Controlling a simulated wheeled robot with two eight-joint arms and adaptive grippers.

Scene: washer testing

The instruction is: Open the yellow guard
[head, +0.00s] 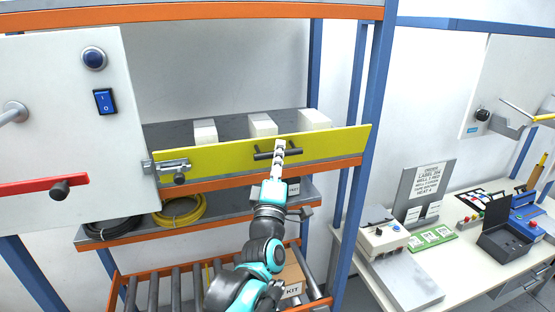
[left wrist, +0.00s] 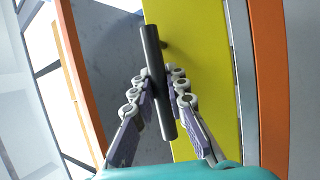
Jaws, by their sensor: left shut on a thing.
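The yellow guard (head: 325,143) is a long flat bar across the front of a shelf in the head view. It also fills the middle of the left wrist view (left wrist: 210,60). A dark bar handle (head: 262,155) is mounted on its face. My left gripper (head: 279,148) is at this handle, and in the left wrist view its two fingers (left wrist: 163,88) close on either side of the dark handle (left wrist: 153,50). A metal latch (head: 172,166) with a dark knob sits at the guard's left end. My right gripper is not in view.
White blocks (head: 262,125) stand on the shelf behind the guard. A white panel (head: 62,120) with a blue switch and a red lever is at left. Coiled cables (head: 180,210) and rollers lie below. A workbench (head: 440,262) with devices stands at right.

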